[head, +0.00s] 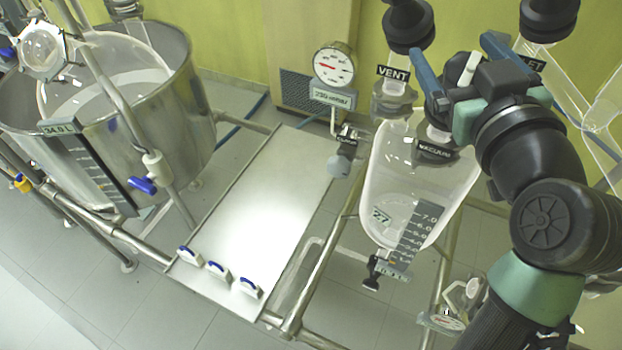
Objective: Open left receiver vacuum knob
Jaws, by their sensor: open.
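The left receiver (405,190) is a clear glass vessel with a volume scale, right of centre in the head view. Its top carries a VENT label (393,73) and a VACUUM label (437,151). My arm comes in from the right and hides part of the vessel's right side. I cannot tell whether the jaws touch the knob.
A pressure gauge (333,65) stands left of the receiver. A bare steel table (265,190) with several small white-and-blue pieces at its front edge lies left of it. A large steel vessel (185,100) stands at the far left.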

